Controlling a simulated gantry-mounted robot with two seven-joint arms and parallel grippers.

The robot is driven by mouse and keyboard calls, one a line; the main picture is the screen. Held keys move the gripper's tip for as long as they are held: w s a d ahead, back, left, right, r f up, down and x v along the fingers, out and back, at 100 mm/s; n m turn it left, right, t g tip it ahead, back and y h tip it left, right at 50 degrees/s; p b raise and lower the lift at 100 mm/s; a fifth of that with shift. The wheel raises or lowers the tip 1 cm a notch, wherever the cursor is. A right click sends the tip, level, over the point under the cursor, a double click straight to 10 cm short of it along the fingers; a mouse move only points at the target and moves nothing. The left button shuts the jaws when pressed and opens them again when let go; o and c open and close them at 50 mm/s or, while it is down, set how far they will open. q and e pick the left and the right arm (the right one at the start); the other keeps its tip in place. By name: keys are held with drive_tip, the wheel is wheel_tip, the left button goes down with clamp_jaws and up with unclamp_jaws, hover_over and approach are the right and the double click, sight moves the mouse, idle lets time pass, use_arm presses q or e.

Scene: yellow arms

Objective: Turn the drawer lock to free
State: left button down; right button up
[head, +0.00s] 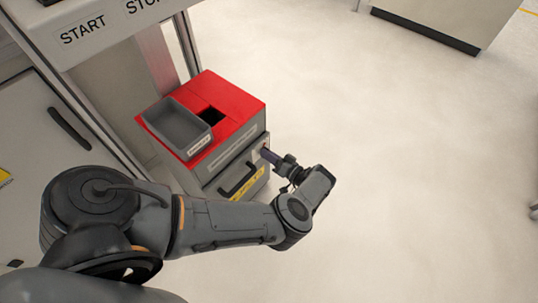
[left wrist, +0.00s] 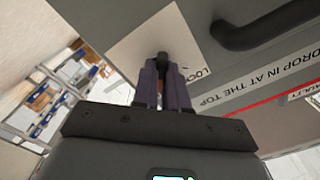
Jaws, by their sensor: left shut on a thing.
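The drawer unit is a grey cabinet with a red top (head: 240,92) in the head view. Its drawer has a black handle (head: 238,180), which also shows in the left wrist view (left wrist: 255,28). The drawer lock's dark knob (left wrist: 163,60) sits on a pale plate (left wrist: 135,55) whose lettering is partly hidden. My left gripper (head: 266,153) reaches the drawer front from the right. Its purple fingers, seen in the left wrist view (left wrist: 163,82), are shut on the lock knob. The knob's exact turn is hard to tell. My right gripper is not in view.
A grey bin (head: 178,130) and a dark square opening (head: 210,117) are on the red top. A panel marked START (head: 82,30) and a white cabinet (head: 40,130) stand at left. Open pale floor (head: 420,160) lies to the right.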

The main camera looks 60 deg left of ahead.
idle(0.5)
use_arm(q)
drive_tip(key=c, duration=1.2)
unclamp_jaws()
drive_tip(key=shift+o, duration=0.2)
drive_tip(key=shift+d, duration=0.1)
drive_tip(key=v, duration=1)
drive_tip(key=shift+w+d, duration=0.15)
drive_tip(key=shift+d, duration=0.15)
